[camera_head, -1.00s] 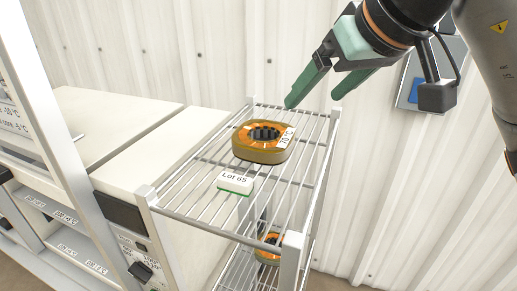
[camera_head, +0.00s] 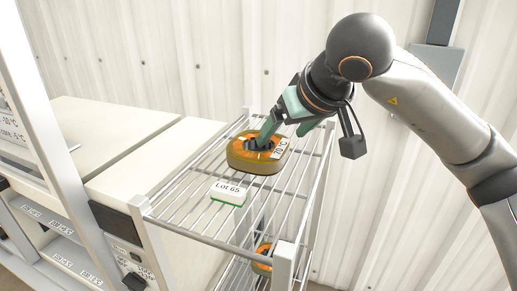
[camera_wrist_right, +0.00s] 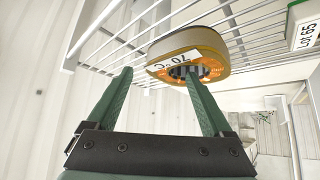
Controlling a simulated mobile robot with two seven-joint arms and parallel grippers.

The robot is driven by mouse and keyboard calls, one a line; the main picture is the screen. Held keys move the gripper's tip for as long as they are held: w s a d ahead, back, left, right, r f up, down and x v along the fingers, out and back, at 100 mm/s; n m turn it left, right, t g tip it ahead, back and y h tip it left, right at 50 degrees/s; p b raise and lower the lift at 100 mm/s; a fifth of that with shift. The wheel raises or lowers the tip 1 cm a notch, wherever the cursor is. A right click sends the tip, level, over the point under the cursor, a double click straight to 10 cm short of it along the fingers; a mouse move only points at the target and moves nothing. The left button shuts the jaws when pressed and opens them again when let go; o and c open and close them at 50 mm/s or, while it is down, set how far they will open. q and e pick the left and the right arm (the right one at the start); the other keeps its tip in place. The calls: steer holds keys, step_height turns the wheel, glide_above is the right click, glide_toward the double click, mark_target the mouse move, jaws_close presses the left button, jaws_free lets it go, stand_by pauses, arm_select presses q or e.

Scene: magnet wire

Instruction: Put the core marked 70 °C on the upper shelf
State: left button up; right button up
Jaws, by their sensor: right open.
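The core marked 70 °C (camera_head: 254,158) is an orange and brown ring with a dark toothed hole and a white label. It sits on the upper wire shelf (camera_head: 187,229) of the rack, and also shows in the right wrist view (camera_wrist_right: 211,47). My right gripper (camera_head: 283,136) is open at the core. One green finger points into the hole, and the other is outside the ring on the label side. In the right wrist view the open fingers (camera_wrist_right: 160,75) show the same; how deep the inner finger reaches is unclear. My left gripper is out of view.
Another orange core (camera_head: 262,259) is on a lower level, partly hidden by the rack post (camera_head: 284,266). White cabinets (camera_head: 110,165) stand left; a corrugated wall is behind.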

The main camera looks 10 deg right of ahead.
steer(key=shift+x, duration=1.2)
jaws_close()
stand_by(0.4)
steer(key=shift+r, duration=0.2)
